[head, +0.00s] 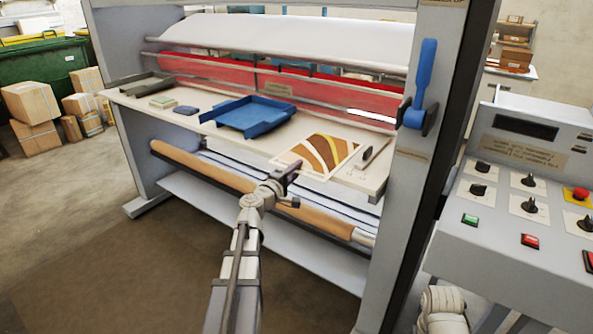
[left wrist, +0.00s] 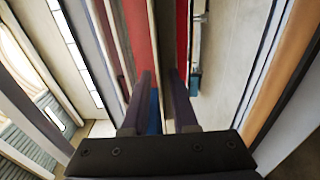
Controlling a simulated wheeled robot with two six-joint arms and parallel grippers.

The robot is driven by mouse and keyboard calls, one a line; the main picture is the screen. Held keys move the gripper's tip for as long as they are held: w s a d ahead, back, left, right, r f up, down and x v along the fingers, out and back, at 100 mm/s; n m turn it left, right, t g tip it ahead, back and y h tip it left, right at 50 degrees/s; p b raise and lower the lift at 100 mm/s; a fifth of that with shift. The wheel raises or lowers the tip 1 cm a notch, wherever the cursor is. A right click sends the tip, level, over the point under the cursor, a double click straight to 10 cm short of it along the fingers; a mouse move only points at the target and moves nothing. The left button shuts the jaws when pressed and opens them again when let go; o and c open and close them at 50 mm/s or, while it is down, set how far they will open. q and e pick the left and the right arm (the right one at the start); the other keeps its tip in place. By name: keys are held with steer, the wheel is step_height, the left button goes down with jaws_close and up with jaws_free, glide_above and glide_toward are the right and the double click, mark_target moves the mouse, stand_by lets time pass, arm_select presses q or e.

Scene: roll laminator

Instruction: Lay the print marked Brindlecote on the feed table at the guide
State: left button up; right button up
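A print (head: 322,152) with brown, yellow and white wavy bands lies flat on the right part of the pale feed table (head: 222,140); no name on it is readable. A blue tray (head: 248,118) sits left of it. My left gripper (head: 291,186) is at the table's front edge, close to the print's near left corner; I cannot tell whether they touch. In the left wrist view its two fingers (left wrist: 161,98) stand apart with nothing held between them. My right gripper is out of view. I cannot tell which part is the guide.
A slim tool (head: 374,153) lies right of the print. Small blocks (head: 163,102) and a dark tray (head: 146,82) sit at the table's left end. Red rollers (head: 290,88) stand behind, a brown roll (head: 205,167) below. A blue lever (head: 421,84) and control panel (head: 520,200) are right.

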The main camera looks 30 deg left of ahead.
arm_select(q)
steer(key=shift+o, duration=0.2)
steer(key=shift+r, duration=0.2)
steer(key=s, duration=1.2)
steer(key=shift+a, duration=0.15)
